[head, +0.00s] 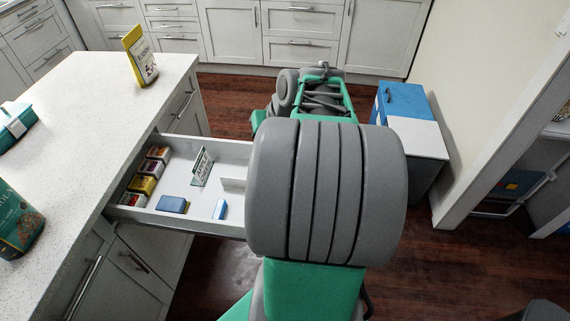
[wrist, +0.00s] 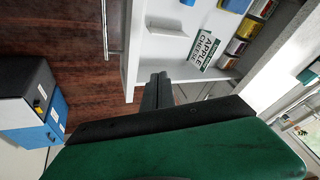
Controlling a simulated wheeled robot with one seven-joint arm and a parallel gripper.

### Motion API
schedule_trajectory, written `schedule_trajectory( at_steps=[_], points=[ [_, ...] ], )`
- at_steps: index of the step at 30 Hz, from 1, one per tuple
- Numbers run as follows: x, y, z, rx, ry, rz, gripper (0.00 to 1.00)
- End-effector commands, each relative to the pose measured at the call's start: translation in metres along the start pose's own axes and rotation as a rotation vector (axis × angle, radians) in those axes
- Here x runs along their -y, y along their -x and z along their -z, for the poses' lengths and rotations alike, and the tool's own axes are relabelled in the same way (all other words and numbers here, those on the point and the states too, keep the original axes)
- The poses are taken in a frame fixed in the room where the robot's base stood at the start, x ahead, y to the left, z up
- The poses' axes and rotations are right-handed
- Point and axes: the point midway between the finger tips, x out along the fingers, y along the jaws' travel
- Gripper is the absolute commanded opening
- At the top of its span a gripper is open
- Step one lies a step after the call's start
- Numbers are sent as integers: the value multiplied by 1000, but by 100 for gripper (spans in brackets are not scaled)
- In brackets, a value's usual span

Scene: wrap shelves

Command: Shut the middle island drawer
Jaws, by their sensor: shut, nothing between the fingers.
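The island drawer (head: 180,217) is pulled out to the right from under the white island top (head: 90,120). Several small boxes, blue items and an upright label card (head: 202,165) are inside. My arm hides the drawer's right end in the head view. In the wrist view the drawer interior (wrist: 165,45) fills the upper middle, with a handle bar (wrist: 111,28) at its left, outside the front panel. My gripper (wrist: 158,80) is shut and empty, close by the drawer's near wall; I cannot tell whether it touches. The head view does not show my gripper.
A blue and white box-shaped unit (head: 410,115) stands on the floor at the right. A yellow bag (head: 140,57), a teal box (head: 15,125) and a dark green bag (head: 18,220) stand on the island top. Wooden floor (head: 225,100) shows beyond the drawer.

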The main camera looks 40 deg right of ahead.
Motion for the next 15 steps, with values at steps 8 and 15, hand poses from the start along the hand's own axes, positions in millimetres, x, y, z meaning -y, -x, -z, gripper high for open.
schedule_trajectory(
  at_steps=[8, 15],
  points=[
    [-156, -29, -12, -149, -272, 59, 0],
    [-162, -47, -9, -159, -285, 67, 0]
  ],
)
